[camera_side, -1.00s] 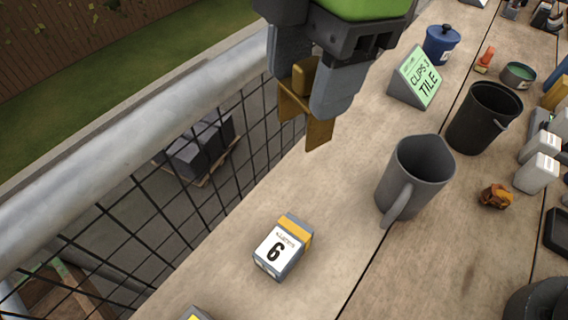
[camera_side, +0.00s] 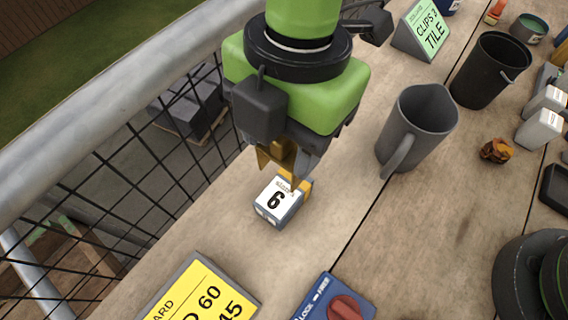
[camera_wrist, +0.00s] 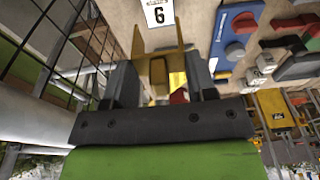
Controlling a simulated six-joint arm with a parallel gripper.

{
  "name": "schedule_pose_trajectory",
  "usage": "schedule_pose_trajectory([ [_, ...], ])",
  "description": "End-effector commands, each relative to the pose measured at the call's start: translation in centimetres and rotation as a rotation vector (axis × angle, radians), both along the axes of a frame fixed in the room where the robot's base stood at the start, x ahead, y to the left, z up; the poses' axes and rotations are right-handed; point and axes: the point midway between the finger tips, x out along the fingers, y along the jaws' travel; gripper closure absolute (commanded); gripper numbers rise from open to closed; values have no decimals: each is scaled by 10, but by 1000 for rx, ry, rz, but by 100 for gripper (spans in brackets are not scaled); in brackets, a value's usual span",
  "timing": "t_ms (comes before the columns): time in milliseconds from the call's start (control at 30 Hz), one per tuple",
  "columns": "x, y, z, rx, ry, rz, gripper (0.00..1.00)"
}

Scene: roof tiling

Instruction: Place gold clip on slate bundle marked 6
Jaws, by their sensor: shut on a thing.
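The slate bundle marked 6 (camera_side: 277,204) is a small grey block with a white label and a yellow-gold band at its far end, lying on the wooden boards. Its label also shows at the top of the wrist view (camera_wrist: 158,14). My gripper (camera_side: 285,160) is shut on the gold clip (camera_side: 268,158), which has two plates and a block between the fingers. In the wrist view the clip (camera_wrist: 158,72) points its two plates toward the bundle. The clip is just above the bundle's far end. I cannot tell whether they touch.
A grey jug (camera_side: 418,130) and black bucket (camera_side: 488,70) stand to the right. A yellow sign (camera_side: 200,295) and a blue box with a red knob (camera_side: 335,300) lie in front. Mesh and a rail (camera_side: 120,95) run along the left edge.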

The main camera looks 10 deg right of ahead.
Motion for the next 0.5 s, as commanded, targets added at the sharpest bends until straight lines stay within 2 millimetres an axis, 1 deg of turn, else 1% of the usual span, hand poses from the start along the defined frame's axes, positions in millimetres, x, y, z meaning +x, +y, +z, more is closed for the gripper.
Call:
schedule_pose_trajectory([
  [33, -1, -1, -9, -3, 3, -1, 72],
  [167, 0, 0, -21, -2, 2, -2, 72],
  [333, 0, 0, -46, -2, 2, -2, 72],
  [400, 0, 0, -53, -2, 2, -2, 72],
  [500, 0, 0, -57, 0, 0, -2, 72],
])
